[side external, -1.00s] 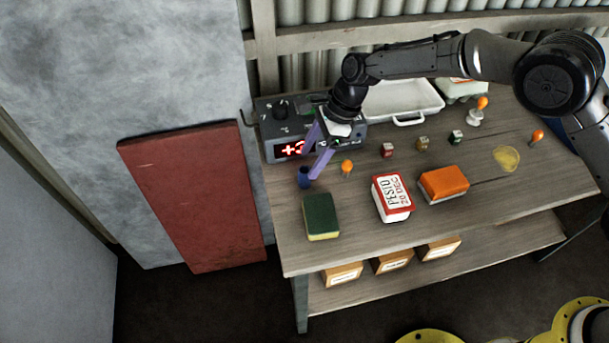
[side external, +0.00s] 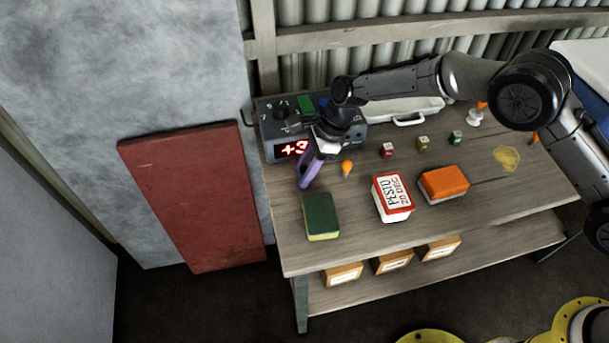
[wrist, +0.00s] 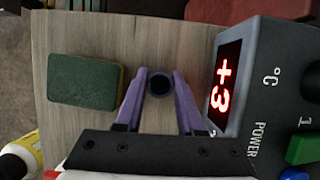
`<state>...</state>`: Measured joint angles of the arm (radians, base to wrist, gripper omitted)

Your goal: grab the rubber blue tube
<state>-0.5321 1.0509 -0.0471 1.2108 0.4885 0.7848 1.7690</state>
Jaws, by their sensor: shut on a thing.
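The blue tube (wrist: 160,84) shows in the wrist view as a dark round opening with a blue rim, between the two purple fingers of my gripper (wrist: 159,83). The fingers are shut on its sides. In the side view my gripper (side external: 306,181) is low over the table's left part, and its fingers hide most or all of the tube. I cannot tell whether the tube still touches the table.
The grey power box (side external: 283,128) with a red display stands close behind my gripper. A green and yellow sponge (side external: 321,216) lies in front. An orange-topped peg (side external: 347,168) stands just right. A red and white box (side external: 392,198) and an orange block (side external: 444,184) lie further right.

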